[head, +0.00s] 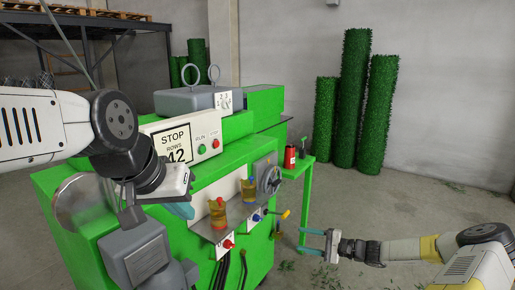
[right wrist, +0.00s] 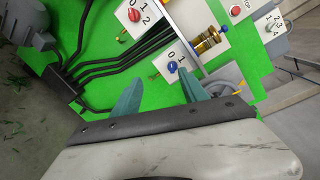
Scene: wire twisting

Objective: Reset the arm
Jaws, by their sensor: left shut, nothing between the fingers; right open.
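My left gripper (head: 180,207) is at the left in the head view, in front of the green machine (head: 75,228), partly hidden by its own wrist; its fingers are shut with nothing seen between them. My right gripper (head: 313,241) is at the lower right in the head view, clear of the machine, with its two teal fingers apart and empty. In the right wrist view its open fingers (right wrist: 158,92) point toward the machine front, where a blue knob (right wrist: 172,67) and a red knob (right wrist: 134,15) show on white plates.
A red can (head: 290,157) stands on a green side table. The floor at right is mostly open.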

